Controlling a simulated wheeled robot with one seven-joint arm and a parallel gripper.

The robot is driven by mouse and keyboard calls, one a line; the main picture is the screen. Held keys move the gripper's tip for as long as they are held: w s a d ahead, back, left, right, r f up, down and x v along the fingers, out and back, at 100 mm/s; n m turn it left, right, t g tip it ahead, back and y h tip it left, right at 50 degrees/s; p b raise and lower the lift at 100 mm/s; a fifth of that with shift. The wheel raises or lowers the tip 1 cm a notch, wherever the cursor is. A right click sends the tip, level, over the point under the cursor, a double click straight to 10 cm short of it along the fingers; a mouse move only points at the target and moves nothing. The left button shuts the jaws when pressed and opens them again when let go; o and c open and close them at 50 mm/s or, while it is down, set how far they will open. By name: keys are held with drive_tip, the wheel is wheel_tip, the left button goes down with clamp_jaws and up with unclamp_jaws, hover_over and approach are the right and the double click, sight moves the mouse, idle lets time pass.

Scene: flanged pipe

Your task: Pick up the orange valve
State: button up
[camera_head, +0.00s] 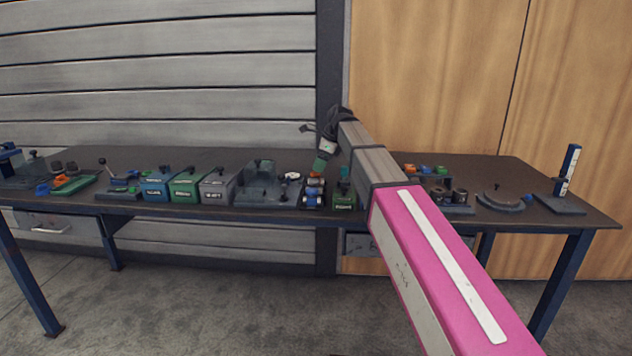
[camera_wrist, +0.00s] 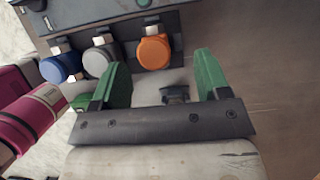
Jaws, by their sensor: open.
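The orange valve (camera_wrist: 153,52) is a round knob on a dark stand in the wrist view. It stands in a row with a grey knob (camera_wrist: 99,62) and a blue knob (camera_wrist: 56,68) to its left. In the head view, the orange valve (camera_head: 314,180) is small, at the middle of the bench. My gripper (camera_wrist: 160,62) has two green fingers spread apart, with nothing between them; the orange valve appears beyond their gap. In the head view, my gripper (camera_head: 320,163) points down just above the knob stand. Contact with the valve is not visible.
The dark bench (camera_head: 120,158) is crowded. A grey box (camera_head: 217,186), a green box (camera_head: 187,186) and a blue box (camera_head: 156,186) stand left of the valve. A small green box (camera_head: 343,201) stands close on its right. A curved grey part (camera_head: 499,202) lies farther right.

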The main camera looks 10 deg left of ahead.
sight(316, 175)
drive_tip(key=shift+s+d+x, duration=0.15)
drive_tip(key=shift+s+x, duration=0.05)
drive_tip(key=shift+x, duration=1.1)
drive_tip(key=shift+s+d+x, duration=0.1)
drive_tip(key=shift+s+x, duration=0.05)
drive_tip(key=shift+x, duration=1.15)
drive_tip(key=c, duration=1.1)
